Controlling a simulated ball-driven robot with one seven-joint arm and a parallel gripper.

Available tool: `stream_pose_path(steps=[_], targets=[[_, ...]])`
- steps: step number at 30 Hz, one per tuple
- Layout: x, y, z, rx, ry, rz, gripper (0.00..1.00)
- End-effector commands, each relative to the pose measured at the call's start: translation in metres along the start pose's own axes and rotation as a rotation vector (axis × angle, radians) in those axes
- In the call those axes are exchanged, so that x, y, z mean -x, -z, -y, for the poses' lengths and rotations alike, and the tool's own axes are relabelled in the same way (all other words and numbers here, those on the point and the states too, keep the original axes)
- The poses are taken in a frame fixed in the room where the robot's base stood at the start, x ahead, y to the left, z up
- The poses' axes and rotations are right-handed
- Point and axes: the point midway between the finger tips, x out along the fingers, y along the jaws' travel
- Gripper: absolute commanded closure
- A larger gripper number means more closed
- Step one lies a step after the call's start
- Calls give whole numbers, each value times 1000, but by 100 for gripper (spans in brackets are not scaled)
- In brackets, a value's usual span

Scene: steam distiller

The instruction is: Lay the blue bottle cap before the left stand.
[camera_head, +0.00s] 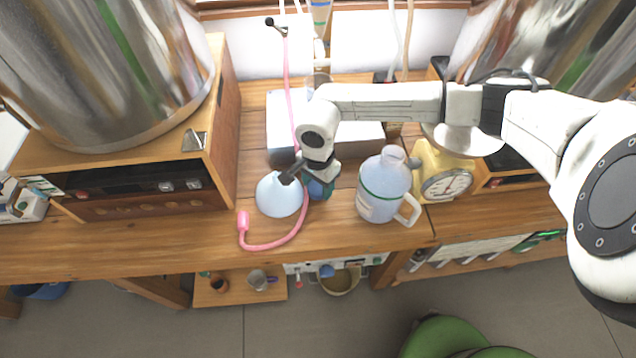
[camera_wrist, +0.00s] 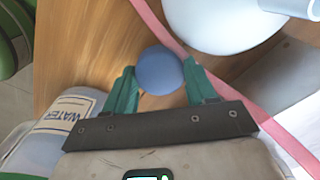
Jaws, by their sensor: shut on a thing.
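The blue bottle cap (camera_wrist: 160,70) sits between the two teal fingers of my gripper (camera_wrist: 158,74) in the wrist view, and the gripper is shut on it. In the head view the cap (camera_head: 317,189) shows partly under my gripper (camera_head: 320,184), near the front of the wooden bench. Whether the cap touches the bench is hard to tell. The left stand (camera_head: 222,130) is a wooden box with a black front panel, at the left of the head view. It carries a large shiny metal vessel. My gripper is to the right of this stand.
A pale blue funnel (camera_head: 278,196) and a pink hose (camera_head: 280,243) lie between the left stand and my gripper. A water jug (camera_head: 383,188) stands close on the right, beside a yellow scale (camera_head: 440,172). The bench strip (camera_head: 130,240) before the left stand is clear.

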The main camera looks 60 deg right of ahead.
Motion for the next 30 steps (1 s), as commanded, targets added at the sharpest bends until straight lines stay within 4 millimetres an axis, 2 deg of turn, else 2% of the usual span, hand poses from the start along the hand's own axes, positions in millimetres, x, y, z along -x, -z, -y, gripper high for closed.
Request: stream_pose_path(steps=[12,13,18,21,30], targets=[[-10,0,0,1,0,-2,73],[-9,0,0,1,0,-1,43],[-8,0,0,0,0,-1,27],[-8,0,0,0,0,-1,19],[-4,0,0,0,1,0,19]])
